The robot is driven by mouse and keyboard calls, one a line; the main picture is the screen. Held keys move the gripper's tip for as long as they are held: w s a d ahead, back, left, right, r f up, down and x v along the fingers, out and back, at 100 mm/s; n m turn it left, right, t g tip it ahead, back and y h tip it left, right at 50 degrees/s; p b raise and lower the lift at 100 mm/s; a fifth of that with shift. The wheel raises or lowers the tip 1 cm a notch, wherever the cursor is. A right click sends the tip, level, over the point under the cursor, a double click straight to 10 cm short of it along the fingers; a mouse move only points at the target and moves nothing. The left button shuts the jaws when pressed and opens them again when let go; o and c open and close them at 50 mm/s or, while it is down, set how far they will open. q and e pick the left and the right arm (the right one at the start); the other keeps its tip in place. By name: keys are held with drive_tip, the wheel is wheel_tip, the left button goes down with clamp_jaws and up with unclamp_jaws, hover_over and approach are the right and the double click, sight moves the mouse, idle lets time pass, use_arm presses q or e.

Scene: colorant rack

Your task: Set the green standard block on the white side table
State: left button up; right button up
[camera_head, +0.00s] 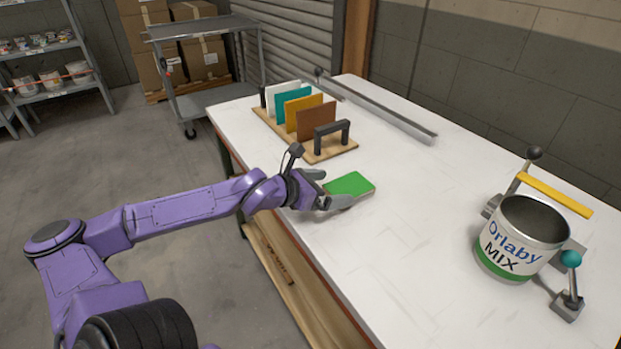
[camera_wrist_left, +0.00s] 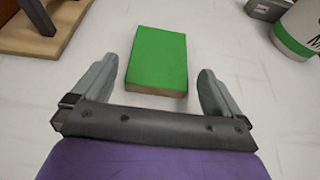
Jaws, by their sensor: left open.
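The green standard block (camera_head: 350,184) lies flat on the white table (camera_head: 400,230), near its left edge. In the left wrist view the block (camera_wrist_left: 157,60) lies ahead, with its near end between the fingertips. My left gripper (camera_head: 325,188) is low over the table at the block's near left end. It is open, with a finger (camera_wrist_left: 97,75) on the left and a finger (camera_wrist_left: 213,92) on the right, and gaps on both sides of the block. My right gripper is not in view.
A wooden rack (camera_head: 335,152) with white, teal, orange and brown panels stands behind the block. A metal rail (camera_head: 385,110) lies at the back. An Orlaby MIX can (camera_head: 520,238) stands in a clamp fixture at the right. The tabletop between block and can is clear.

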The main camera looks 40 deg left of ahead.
use_arm(q)
drive_tip(key=p+v, duration=0.1)
drive_tip(key=v, duration=0.6)
drive_tip(key=shift+s+p, duration=0.15)
drive_tip(key=shift+p, duration=0.15)
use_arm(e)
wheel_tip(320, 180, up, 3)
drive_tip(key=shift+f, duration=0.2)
